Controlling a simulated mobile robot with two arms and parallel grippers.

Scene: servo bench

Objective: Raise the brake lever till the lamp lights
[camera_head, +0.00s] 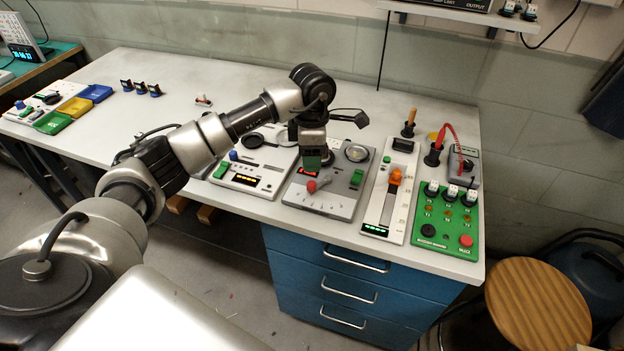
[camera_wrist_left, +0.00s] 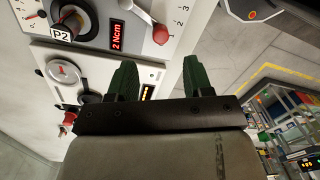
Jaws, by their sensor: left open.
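A grey panel (camera_head: 325,205) in the middle of the bench carries a lever with a red knob (camera_head: 311,185) and a printed scale, which I take as the brake lever. In the left wrist view the red knob (camera_wrist_left: 160,35) sits at the end of a pale arm, beside a red display (camera_wrist_left: 117,36) reading "2 Ncm". A round glassy fitting (camera_head: 357,153) is at the panel's far right; I cannot tell whether it is the lamp. My left gripper (camera_head: 313,165) hangs above the panel, just behind the knob. Its green fingers (camera_wrist_left: 158,80) are apart and empty.
A white panel (camera_head: 250,175) lies to the left. A white slider panel with an orange handle (camera_head: 395,177) and a green board (camera_head: 448,218) with red button are to the right. Colored trays (camera_head: 75,107) are at far left. The bench between is mostly clear.

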